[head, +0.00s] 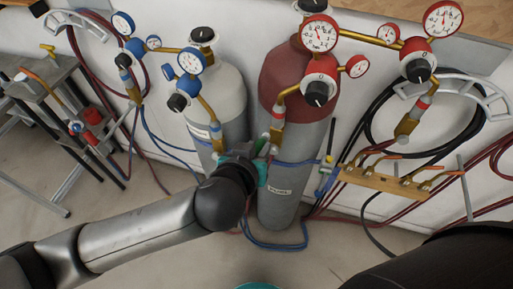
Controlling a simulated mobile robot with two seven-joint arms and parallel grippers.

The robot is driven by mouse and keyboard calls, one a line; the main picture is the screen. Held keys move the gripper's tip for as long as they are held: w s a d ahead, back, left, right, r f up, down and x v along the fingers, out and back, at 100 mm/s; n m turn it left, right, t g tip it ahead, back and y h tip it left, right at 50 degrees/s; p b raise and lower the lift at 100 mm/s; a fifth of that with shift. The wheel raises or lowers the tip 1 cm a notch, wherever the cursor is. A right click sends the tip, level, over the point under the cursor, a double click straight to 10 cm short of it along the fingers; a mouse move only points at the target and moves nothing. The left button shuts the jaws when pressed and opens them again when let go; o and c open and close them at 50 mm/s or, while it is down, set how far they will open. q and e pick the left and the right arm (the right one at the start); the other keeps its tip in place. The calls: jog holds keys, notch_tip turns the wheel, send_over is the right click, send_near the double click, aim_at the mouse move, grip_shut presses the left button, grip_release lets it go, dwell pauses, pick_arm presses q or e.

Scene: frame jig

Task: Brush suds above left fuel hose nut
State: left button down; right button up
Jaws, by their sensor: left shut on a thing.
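The red-topped fuel cylinder (290,200) stands upright at the middle, with a regulator and gauges on top. Its left hose nut (277,133) hangs at the lower end of a brass branch, in front of the cylinder's left side. My left gripper (262,163) is just below and left of this nut, against the cylinder in the picture. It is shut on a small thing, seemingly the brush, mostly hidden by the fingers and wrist. I cannot tell whether it touches the nut. Suds cannot be made out. My right gripper is not in view.
A grey cylinder (226,95) with its own gauges stands close on the left. A wooden rack (400,187) with brass torches is on the right. Coiled hoses hang on the wall, and blue hoses lie on the floor. A metal stand (40,85) is at far left.

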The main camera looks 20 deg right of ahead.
pick_arm(q)
jog(key=shift+w+d, duration=0.15)
jog(key=shift+w, duration=0.05)
jog(key=shift+p, duration=1.3)
dwell(0.4)
jog(key=shift+s+a+r+p, duration=0.1)
jog(key=shift+s+a+p, duration=0.5)
jog(key=shift+s, duration=0.3)
jog(key=shift+s+a+p, duration=0.4)
jog(key=shift+s+a, duration=0.25)
jog(key=shift+s, duration=0.25)
jog(key=shift+s+a, duration=0.5)
jog(key=shift+s, duration=0.2)
